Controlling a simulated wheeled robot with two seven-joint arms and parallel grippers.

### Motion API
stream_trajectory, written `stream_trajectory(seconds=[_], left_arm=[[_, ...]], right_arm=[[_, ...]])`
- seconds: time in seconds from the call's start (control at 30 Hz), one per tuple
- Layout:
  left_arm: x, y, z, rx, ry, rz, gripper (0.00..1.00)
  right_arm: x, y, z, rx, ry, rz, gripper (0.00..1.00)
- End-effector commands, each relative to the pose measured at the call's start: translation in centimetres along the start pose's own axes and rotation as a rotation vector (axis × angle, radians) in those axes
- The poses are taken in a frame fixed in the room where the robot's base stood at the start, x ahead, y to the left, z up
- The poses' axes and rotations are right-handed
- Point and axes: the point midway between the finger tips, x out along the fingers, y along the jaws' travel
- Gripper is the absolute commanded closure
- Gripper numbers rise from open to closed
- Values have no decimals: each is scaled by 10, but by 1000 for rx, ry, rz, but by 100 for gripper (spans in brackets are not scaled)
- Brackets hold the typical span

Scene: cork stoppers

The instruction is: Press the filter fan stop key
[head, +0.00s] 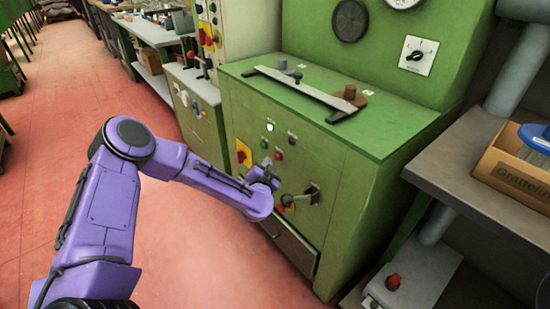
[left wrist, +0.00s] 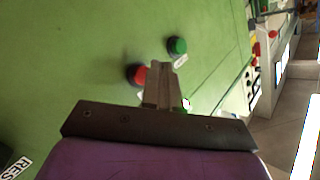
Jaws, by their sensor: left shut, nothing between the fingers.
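A red push button (head: 278,155), which fits the stop key, sits on the front of the green machine cabinet (head: 330,170); I cannot read its label. The red button (left wrist: 136,74) also shows in the left wrist view, beside the fingertips. A green button (left wrist: 177,46) with a small label is near it. My left gripper (head: 265,172) is in front of the cabinet, just below the red button in the head view. Its fingers (left wrist: 163,82) are shut and empty. I cannot tell whether they touch the panel. My right gripper is out of view.
A lit green lamp (head: 270,127), a yellow switch plate (head: 243,156) and a black lever handle (head: 312,194) share the panel. A metal bar (head: 303,90) lies on the cabinet top. A shelf with a cardboard box (head: 515,170) stands right. Red floor (head: 190,240) is clear.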

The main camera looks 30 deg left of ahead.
Motion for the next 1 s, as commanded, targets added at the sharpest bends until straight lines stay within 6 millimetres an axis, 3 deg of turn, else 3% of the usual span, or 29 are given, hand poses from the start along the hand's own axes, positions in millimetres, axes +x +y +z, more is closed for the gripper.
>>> stream_trajectory(seconds=[1.0], left_arm=[[6, 5, -4, 0, 0, 0, 100]], right_arm=[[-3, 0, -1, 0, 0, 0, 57]])
